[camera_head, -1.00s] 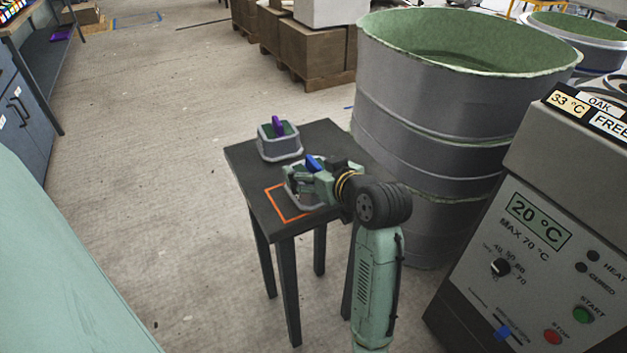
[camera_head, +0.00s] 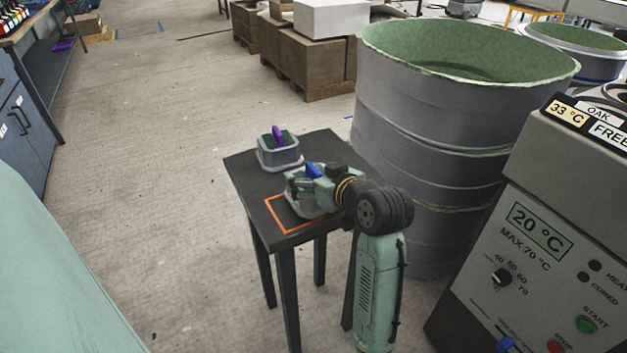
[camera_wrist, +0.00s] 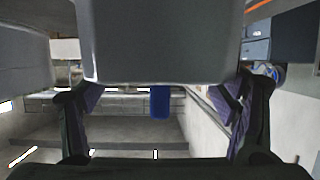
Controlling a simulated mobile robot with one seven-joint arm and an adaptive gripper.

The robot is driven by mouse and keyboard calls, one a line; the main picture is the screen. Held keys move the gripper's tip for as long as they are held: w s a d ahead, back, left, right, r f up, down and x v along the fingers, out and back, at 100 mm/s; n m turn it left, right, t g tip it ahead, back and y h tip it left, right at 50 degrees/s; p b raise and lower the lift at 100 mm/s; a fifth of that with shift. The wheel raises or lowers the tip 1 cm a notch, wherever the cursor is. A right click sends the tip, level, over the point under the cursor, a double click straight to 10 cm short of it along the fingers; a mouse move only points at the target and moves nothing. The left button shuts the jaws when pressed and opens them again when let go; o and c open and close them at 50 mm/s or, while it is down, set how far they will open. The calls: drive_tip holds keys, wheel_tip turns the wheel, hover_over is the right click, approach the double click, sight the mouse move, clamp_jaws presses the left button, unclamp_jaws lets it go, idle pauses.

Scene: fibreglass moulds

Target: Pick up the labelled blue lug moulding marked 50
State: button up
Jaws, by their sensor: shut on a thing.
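The blue lug moulding is a grey tub-like body (camera_head: 304,208) with an upright blue lug (camera_head: 313,170). It is at the front part of a small dark table, by an orange outlined square. My gripper (camera_head: 303,187) is around it, its fingers far apart and shut on the grey body. In the wrist view the grey body (camera_wrist: 160,45) fills the top middle between the two fingers (camera_wrist: 160,95), with the blue lug (camera_wrist: 160,102) below its edge. No number or label is readable on it, and I cannot tell whether it touches the table.
A similar grey moulding with a purple lug (camera_head: 279,150) stands behind on the dark table (camera_head: 245,172). The orange outline (camera_head: 285,228) marks the table top. A large grey drum (camera_head: 440,140) stands close at the right, with a control machine (camera_head: 560,230) nearer. The floor at left is clear.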

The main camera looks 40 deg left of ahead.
drive_tip(key=shift+s+r+b, duration=0.25)
drive_tip(key=shift+r, duration=0.4)
drive_tip(key=shift+s+r+b, duration=0.2)
drive_tip(key=shift+s+r, duration=0.05)
drive_tip(key=shift+r, duration=0.35)
drive_tip(key=s+r+b, duration=0.1)
drive_tip(key=s+b, duration=1.1)
drive_tip(key=s, duration=0.3)
drive_tip(key=shift+d+r, duration=0.25)
drive_tip(key=shift+d, duration=0.15)
